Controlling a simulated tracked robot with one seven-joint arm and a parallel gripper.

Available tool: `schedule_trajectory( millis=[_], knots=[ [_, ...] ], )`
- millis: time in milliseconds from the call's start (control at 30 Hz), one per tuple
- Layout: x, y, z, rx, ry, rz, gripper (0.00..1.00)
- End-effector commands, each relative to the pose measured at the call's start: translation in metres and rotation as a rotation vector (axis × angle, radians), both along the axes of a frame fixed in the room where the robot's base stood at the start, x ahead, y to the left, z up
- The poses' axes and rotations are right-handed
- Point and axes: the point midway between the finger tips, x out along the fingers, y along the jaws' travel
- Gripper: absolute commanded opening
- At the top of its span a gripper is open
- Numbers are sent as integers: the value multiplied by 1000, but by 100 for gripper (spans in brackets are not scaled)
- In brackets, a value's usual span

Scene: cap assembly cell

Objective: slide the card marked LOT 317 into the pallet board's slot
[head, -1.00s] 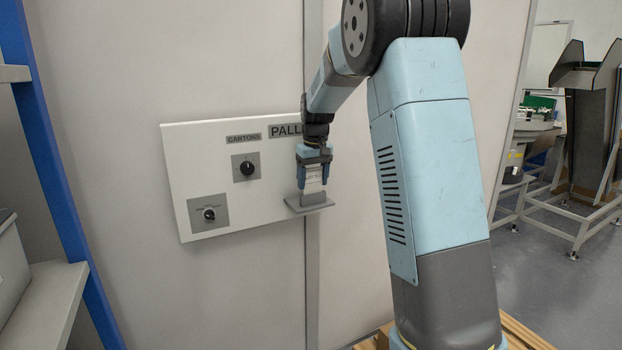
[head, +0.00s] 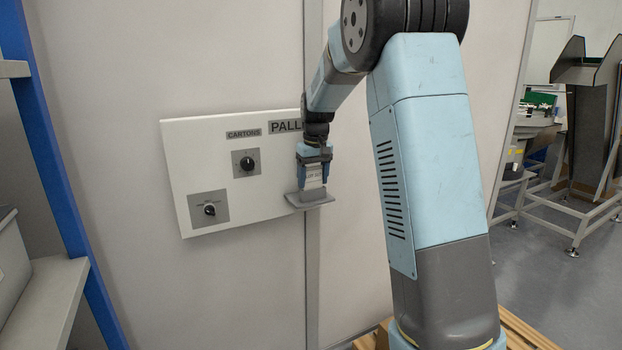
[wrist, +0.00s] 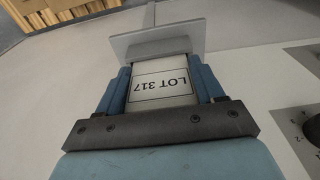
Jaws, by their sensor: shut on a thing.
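The white card marked LOT 317 (wrist: 160,84) is between the two blue fingers of my gripper (wrist: 161,82), which is shut on it. In the head view the card (head: 314,173) is upright below my gripper (head: 314,172). The white pallet board (head: 205,150) is on the wall, with a label whose visible letters read PALL. A grey ledge (head: 312,201) juts from its right part, and it also shows in the wrist view (wrist: 152,43). The card's lower end meets the ledge's holder. I cannot tell how deep it sits, and the slot itself is hidden.
The board carries a CARTONS dial (head: 246,163) and a lower left knob (head: 209,210). A blue-posted shelf (head: 60,170) stands at the left. Wooden slats (wrist: 60,20) show in the wrist view. Metal stands (head: 580,130) are far right.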

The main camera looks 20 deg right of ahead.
Motion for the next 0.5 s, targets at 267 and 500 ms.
schedule_trajectory(
  millis=[267,500],
  knots=[
    [0,0,0,0,0,0,89],
    [0,0,0,0,0,0,97]
  ],
)
